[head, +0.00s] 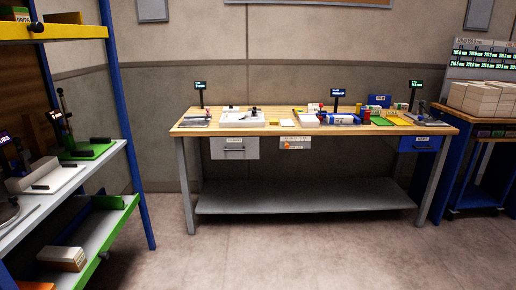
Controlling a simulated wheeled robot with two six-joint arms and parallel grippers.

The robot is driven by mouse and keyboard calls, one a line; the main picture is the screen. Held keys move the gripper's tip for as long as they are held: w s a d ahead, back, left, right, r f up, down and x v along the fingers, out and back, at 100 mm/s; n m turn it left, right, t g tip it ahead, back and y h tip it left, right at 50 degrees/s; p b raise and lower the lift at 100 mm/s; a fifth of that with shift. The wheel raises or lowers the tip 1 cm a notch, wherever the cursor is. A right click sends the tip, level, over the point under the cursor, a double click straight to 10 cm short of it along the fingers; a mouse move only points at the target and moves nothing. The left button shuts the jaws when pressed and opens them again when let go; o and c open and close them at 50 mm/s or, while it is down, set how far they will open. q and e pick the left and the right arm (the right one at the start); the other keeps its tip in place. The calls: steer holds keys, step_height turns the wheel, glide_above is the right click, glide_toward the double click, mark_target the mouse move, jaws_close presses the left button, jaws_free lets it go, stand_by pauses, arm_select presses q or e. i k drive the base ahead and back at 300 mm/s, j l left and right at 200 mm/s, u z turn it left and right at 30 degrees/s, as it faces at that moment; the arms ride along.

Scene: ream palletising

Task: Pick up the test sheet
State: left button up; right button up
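Neither of my grippers is in view. A wooden-topped workbench (275,130) stands against the wall ahead, some distance away. On it lie a white flat item (309,120) near the middle, a small pale yellow piece (286,122) beside it, and yellow and green flat pieces (382,121) to the right. I cannot tell which of these, if any, is the test sheet; they are too small to read.
A blue-and-yellow shelf rack (143,200) stands close on the left with instruments on it. A blue cart (462,150) at the right carries white stacks (482,98). The bench's lower shelf (300,201) is empty. The floor (290,255) ahead is clear.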

mark_target(238, 117)
steer(key=i, duration=1.65)
steer(key=i+j, duration=0.1)
steer(key=i, duration=1.6)
steer(key=l+z, duration=0.05)
steer(key=l, duration=0.05)
